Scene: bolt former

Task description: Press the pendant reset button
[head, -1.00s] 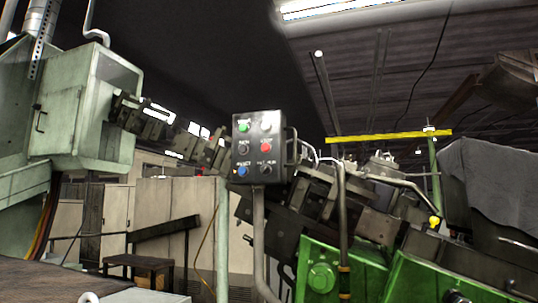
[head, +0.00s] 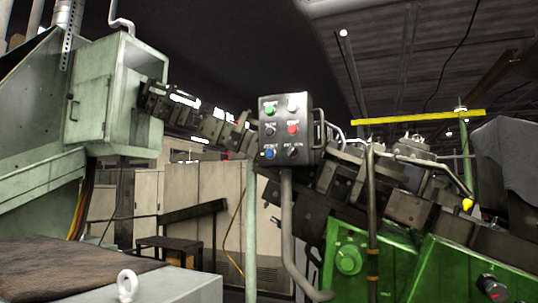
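The pendant (head: 302,157) is a dark box on a grey bent post (head: 287,225), near the middle of the head view. Its face has a green button (head: 270,110) and a white one (head: 293,104) on top, a black knob (head: 270,132) and a red button (head: 293,128) in the middle, and a blue button (head: 270,153) and a black knob (head: 293,151) below. The small labels are too blurred to read surely; the one by the blue button may say reset. Neither of my grippers is in view.
A pale green machine cabinet (head: 85,105) stands at left. A green machine (head: 400,270) with dark mechanisms fills the right, close behind the pendant. A grey box with an eyebolt (head: 127,285) and a brown surface (head: 50,268) lie at lower left. A small dark table (head: 168,245) stands behind.

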